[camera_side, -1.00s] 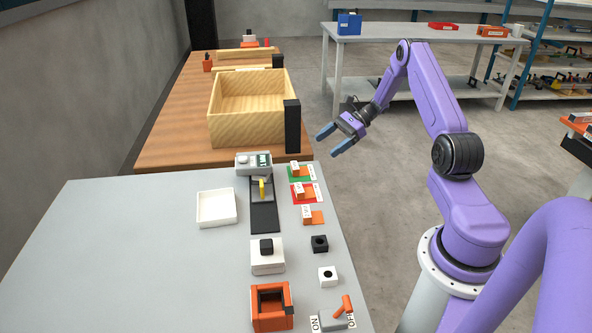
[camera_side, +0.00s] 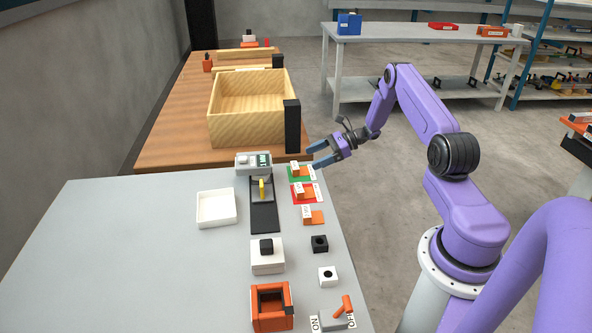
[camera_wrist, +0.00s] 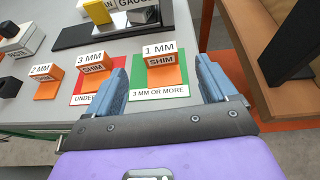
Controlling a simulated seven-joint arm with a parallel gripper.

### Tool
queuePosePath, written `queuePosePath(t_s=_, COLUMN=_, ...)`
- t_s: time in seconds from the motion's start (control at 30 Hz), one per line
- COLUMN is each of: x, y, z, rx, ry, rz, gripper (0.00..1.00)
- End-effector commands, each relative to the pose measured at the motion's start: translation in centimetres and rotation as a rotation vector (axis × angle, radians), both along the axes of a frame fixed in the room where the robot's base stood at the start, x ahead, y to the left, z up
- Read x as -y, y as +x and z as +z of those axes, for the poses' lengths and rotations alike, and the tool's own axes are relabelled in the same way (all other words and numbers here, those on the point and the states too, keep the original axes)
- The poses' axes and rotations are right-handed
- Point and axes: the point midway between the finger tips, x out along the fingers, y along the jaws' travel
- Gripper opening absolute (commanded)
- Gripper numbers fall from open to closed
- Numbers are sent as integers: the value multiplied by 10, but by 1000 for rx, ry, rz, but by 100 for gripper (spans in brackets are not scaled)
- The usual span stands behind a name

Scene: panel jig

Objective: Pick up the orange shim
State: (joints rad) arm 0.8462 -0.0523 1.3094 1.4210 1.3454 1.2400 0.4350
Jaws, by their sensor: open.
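Three orange shims with white labels stand in a row on the grey table. The 1 MM shim (camera_wrist: 163,77) is on a green pad (camera_wrist: 141,82) marked 3 MM OR MORE. The 3 MM shim (camera_wrist: 93,83) is on a red pad (camera_wrist: 118,58). The 2 MM shim (camera_wrist: 46,89) stands to the left in the wrist view. In the side view they show at the table's right edge: 1 MM (camera_side: 295,171), 3 MM (camera_side: 300,194), 2 MM (camera_side: 316,217). My gripper (camera_side: 313,156) is open and empty, above and beside the green pad; the 1 MM shim appears between its fingers in the wrist view.
A grey gauge (camera_side: 253,162) with a black base stands left of the shims. A wooden box (camera_side: 252,135) and a black post (camera_side: 292,126) are just behind. A white tray (camera_side: 216,208), black and white blocks, an orange box and an ON/OFF lever share the table.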

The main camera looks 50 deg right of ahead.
Motion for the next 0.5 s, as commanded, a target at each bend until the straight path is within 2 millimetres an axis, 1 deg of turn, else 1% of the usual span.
queuePosePath(t_s=0.03, x=-4, y=3, z=-2, rx=-1, ry=1, rz=2, gripper=85)
queuePosePath(t_s=0.27, x=-14, y=11, z=-9, rx=-1, ry=-1, rz=3, gripper=85)
queuePosePath(t_s=0.5, x=-35, y=30, z=-26, rx=-1, ry=-1, rz=3, gripper=85)
